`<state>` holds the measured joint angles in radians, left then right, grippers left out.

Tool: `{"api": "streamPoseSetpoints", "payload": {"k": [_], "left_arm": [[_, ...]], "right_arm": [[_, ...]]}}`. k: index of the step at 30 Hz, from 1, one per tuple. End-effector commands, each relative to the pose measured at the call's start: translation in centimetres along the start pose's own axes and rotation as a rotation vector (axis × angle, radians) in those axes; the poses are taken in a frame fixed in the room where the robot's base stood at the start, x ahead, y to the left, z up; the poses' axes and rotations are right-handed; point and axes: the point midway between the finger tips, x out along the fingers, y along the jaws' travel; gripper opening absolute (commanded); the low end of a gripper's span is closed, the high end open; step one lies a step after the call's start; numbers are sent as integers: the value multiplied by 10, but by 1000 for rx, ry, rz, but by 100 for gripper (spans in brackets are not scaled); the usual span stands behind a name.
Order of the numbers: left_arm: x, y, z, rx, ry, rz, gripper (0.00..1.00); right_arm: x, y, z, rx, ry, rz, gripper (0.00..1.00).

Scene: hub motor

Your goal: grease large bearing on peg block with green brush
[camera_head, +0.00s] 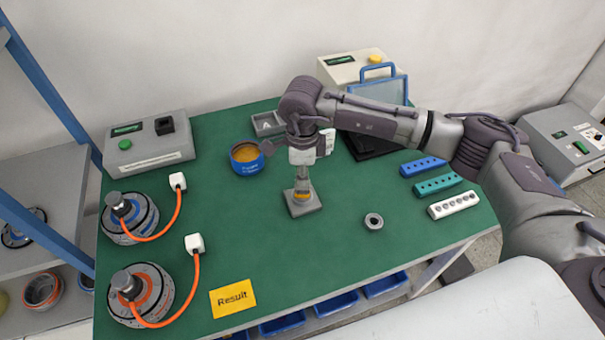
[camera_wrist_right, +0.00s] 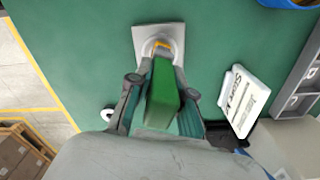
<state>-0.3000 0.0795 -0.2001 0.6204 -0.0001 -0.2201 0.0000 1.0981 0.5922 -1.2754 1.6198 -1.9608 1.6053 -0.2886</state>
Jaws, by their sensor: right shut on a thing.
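My right gripper (camera_wrist_right: 155,100) is shut on the green brush (camera_wrist_right: 162,95), whose green handle fills the space between the fingers in the wrist view. In the head view the right gripper (camera_head: 302,167) points down over the grey peg block (camera_head: 303,208). The peg block (camera_wrist_right: 176,32) also shows in the wrist view, with a pale ring and a yellow-orange patch at its middle, just beyond the brush. The ring looks like the large bearing (camera_wrist_right: 147,47), partly hidden by the brush. I cannot tell whether the bristles touch it. My left gripper is not in view.
A blue grease tub (camera_head: 246,158) stands left of the peg block. A small ring (camera_head: 374,221) lies to the right. Blue, teal and white hole blocks (camera_head: 454,204) lie at the right edge. Two hub motors (camera_head: 140,294) with orange cables are on the left. A yellow Result label (camera_head: 233,298) lies in front.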

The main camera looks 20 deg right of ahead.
Motion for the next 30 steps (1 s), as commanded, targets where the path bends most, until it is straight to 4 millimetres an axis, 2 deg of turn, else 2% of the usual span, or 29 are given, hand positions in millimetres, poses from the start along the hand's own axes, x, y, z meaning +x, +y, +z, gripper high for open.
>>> {"api": "streamPoseSetpoints", "payload": {"k": [8, 30], "left_arm": [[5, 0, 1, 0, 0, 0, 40], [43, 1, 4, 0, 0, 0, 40]], "right_arm": [[3, 0, 0, -39, 1, 1, 0], [3, 0, 0, -470, 0, 0, 0]]}}
